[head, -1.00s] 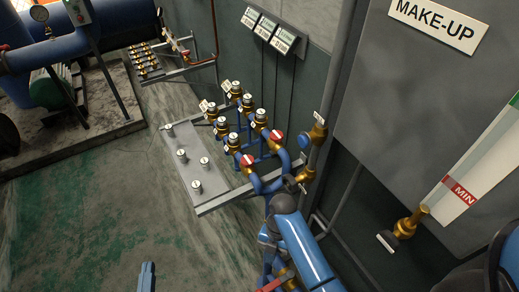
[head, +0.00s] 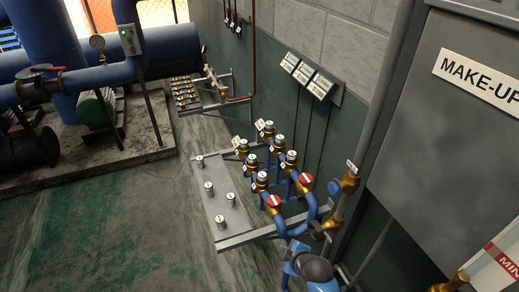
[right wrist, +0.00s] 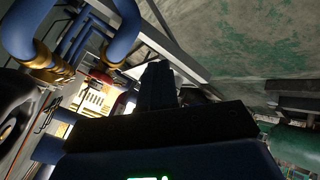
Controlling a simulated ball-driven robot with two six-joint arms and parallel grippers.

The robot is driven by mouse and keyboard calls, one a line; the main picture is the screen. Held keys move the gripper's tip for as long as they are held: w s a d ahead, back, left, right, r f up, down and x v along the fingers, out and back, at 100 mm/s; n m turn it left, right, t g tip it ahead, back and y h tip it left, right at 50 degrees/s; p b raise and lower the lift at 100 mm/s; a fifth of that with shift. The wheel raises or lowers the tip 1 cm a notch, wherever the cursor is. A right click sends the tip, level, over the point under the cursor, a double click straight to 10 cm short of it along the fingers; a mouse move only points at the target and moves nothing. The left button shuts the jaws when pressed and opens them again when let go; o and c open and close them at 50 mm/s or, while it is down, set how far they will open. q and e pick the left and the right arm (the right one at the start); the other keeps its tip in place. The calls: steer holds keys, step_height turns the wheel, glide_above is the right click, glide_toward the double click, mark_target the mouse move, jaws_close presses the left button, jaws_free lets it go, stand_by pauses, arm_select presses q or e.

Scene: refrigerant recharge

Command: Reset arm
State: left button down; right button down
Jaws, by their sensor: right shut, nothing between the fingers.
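My right gripper (right wrist: 158,85) shows in the right wrist view as dark fingers closed together with nothing between them. In the head view my right arm comes in at the bottom, right of centre, just in front of the valve manifold (head: 285,190); its fingertips cannot be made out there. The manifold has blue pipes, brass valves and two red-capped valves, on a grey metal frame. In the right wrist view blue pipes with brass fittings (right wrist: 45,62) are at the upper left, near the fingers. I cannot tell whether they touch. My left gripper is not in view.
A metal plate with several short posts (head: 222,214) adjoins the manifold. The grey MAKE-UP tank (head: 440,150) stands at the right, with a vertical pipe beside it. Blue machinery (head: 165,45) stands at the back left. The green-stained floor (head: 110,225) at the left is clear.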

steer(key=s+d+r+m+t+h+b, duration=0.2)
steer(key=s+d+r+m+t+b, duration=0.1)
steer(key=s+d+r+m+t, duration=0.8)
steer(key=s+d+m+g+h+b, duration=0.1)
steer(key=s+d+m+b, duration=0.1)
steer(key=s, duration=0.9)
steer(key=shift+s+d+m+h, duration=0.25)
steer(key=shift+s+m+h, duration=0.15)
steer(key=shift+m, duration=0.3)
steer(key=shift+a, duration=0.15)
